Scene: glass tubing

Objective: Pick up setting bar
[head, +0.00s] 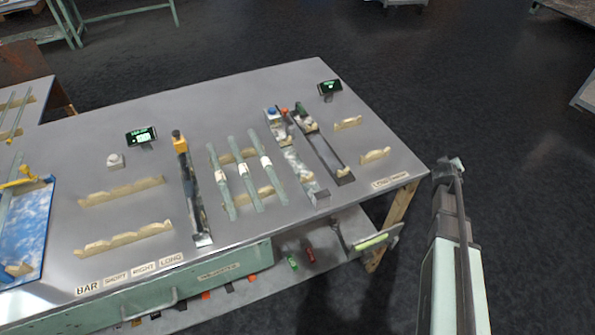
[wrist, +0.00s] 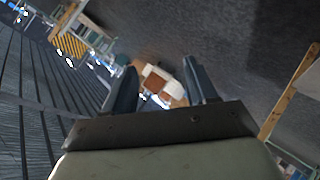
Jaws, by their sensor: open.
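No single item is plainly marked as the setting bar, and I cannot tell which one it is. A dark slim bar-like fixture with a yellow top end (head: 188,185) lies on the bench left of the tubes. Three pale glass tubes (head: 244,174) rest side by side across wooden holders.
The grey bench (head: 240,95) carries two more long fixtures (head: 296,165) right of the tubes, notched wooden holders (head: 122,190), and two small displays (head: 141,136). A blue panel (head: 25,235) is at the left. A lower shelf (head: 330,255) holds small coloured items. Open floor lies right.

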